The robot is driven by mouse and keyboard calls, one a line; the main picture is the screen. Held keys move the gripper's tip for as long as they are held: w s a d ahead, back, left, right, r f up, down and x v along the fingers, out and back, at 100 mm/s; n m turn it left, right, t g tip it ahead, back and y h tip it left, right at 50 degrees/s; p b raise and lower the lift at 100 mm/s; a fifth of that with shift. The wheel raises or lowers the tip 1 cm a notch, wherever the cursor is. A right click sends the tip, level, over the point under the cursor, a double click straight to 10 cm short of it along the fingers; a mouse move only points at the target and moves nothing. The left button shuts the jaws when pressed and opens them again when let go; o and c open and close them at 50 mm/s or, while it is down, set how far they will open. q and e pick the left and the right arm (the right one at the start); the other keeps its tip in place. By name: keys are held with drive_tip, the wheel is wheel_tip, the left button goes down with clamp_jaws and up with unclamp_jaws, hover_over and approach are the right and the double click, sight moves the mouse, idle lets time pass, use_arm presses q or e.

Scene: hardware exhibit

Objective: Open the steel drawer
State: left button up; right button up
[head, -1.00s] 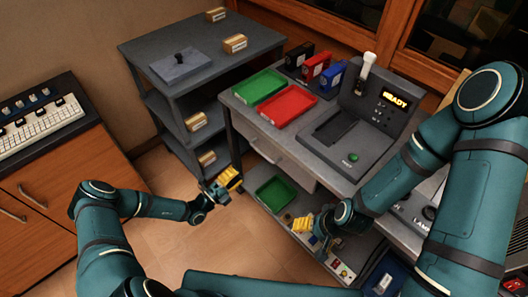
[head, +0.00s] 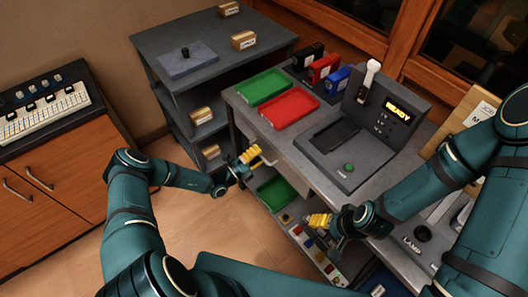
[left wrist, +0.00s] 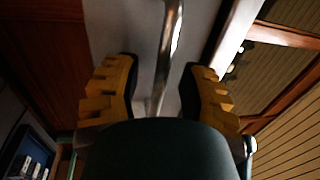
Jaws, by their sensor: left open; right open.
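The steel drawer (head: 290,170) sits under the front edge of the grey counter and looks shut. Its bar handle is partly hidden by my left gripper (head: 250,156) in the head view. In the left wrist view the shiny metal handle (left wrist: 169,48) runs between the two yellow fingers of my left gripper (left wrist: 160,92). The fingers are open, with a gap on each side of the bar. My right gripper (head: 319,220) is open and empty, in front of the lower shelf, to the right of the drawer.
On the counter stand a green tray (head: 263,87), a red tray (head: 290,108) and a machine reading READY (head: 398,108). Another green tray (head: 277,192) is on the shelf below. A grey shelf unit (head: 215,48) stands left of the counter. Floor in front is open.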

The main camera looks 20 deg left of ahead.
use_arm(q)
drive_tip(key=shift+c, duration=0.4)
clamp_jaws()
drive_tip(key=r+v, duration=0.2)
drive_tip(key=v, duration=1)
drive_tip(key=r+v, duration=0.2)
drive_tip(key=v, duration=1)
drive_tip(key=shift+s+a+r+b, duration=0.3)
drive_tip(key=shift+s+r+b, duration=0.05)
drive_tip(key=shift+o, duration=0.4)
unclamp_jaws()
